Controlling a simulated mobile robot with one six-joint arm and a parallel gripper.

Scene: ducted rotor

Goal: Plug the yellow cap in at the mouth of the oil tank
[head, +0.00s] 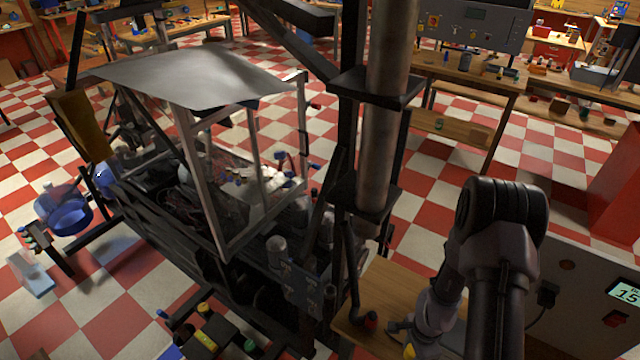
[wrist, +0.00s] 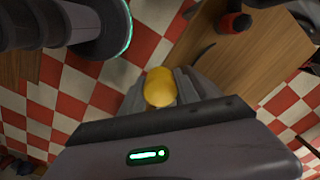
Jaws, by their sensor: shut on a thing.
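The yellow cap (wrist: 160,88) is between the two grey fingers of my gripper (wrist: 160,76) in the wrist view. The fingers press on it from both sides, and its rounded yellow face points to the camera. My gripper is over the checkered floor beside the edge of a wooden tabletop. In the head view my arm comes down at the right, and the gripper's end is small and partly hidden by the wrist. I cannot make out the oil tank's mouth for sure in either view.
A wooden tabletop (wrist: 258,48) carries a red and black object (wrist: 235,22), close to my gripper. A large dark machine frame (head: 228,262) with a thick vertical column (head: 388,110) stands left of my arm. A grey panel with a green display (head: 625,292) is at the right.

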